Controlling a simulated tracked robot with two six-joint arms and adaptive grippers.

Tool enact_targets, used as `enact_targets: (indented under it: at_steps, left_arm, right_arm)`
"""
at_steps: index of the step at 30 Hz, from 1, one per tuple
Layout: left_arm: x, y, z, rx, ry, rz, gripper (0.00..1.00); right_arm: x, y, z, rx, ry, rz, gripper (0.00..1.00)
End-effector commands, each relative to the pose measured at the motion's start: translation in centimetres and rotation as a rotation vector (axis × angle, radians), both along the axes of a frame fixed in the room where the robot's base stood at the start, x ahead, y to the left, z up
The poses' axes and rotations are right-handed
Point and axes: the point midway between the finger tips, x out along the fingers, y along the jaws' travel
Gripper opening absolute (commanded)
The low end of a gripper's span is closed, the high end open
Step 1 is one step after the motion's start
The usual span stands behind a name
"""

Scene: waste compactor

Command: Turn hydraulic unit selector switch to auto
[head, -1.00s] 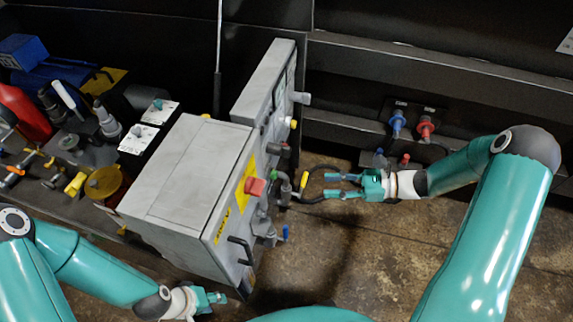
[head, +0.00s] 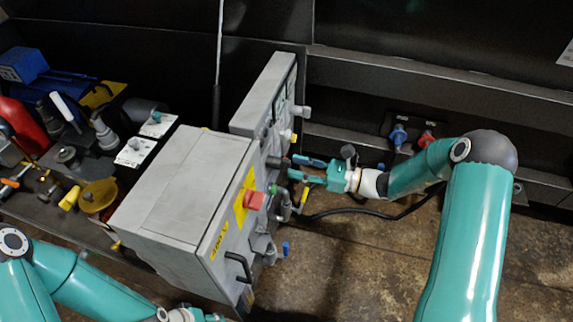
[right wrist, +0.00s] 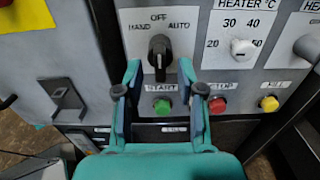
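The black selector switch (right wrist: 159,56) is on a grey panel in the right wrist view, under the labels HAND, OFF and AUTO. Its handle stands roughly upright, toward OFF. My right gripper (right wrist: 159,76) is open, its two fingers apart, one to each side of the switch's lower part. I cannot tell whether they touch it. In the head view the right gripper (head: 297,169) is close to the front of the grey cabinet (head: 185,180), where the switch is hard to make out. My left gripper (head: 207,317) is cut off at the bottom edge.
Below the switch are a green START button (right wrist: 163,107), a red button (right wrist: 217,105) and a yellow button (right wrist: 268,103). A white heater dial (right wrist: 242,48) is to the right. A red button (head: 254,200) sticks out from the cabinet. A dark cable (head: 365,210) hangs below my right arm.

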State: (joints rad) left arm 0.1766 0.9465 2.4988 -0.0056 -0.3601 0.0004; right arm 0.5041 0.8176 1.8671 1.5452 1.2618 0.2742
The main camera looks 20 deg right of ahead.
Motion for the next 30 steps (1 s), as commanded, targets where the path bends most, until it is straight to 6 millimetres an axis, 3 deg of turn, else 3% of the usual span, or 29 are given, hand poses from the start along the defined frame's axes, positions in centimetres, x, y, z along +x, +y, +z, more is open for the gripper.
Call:
enact_targets:
  at_steps: [7,18,25,30]
  left_arm:
    - [0.0,0.0,-0.2,0.0,0.0,0.0,0.4]
    - [0.0,0.0,-0.2,0.0,0.0,0.0,0.4]
    - [0.0,0.0,-0.2,0.0,0.0,0.0,0.4]
    - [0.0,0.0,-0.1,0.0,0.0,0.0,0.4]
  right_arm:
    - [1.6,2.5,0.0,0.0,0.0,0.001,0.39]
    - [1.9,2.8,0.0,-0.001,0.001,-0.002,0.39]
    - [1.9,2.8,0.0,-0.001,0.001,-0.002,0.02]
    - [1.9,2.8,0.0,0.001,0.004,-0.003,0.0]
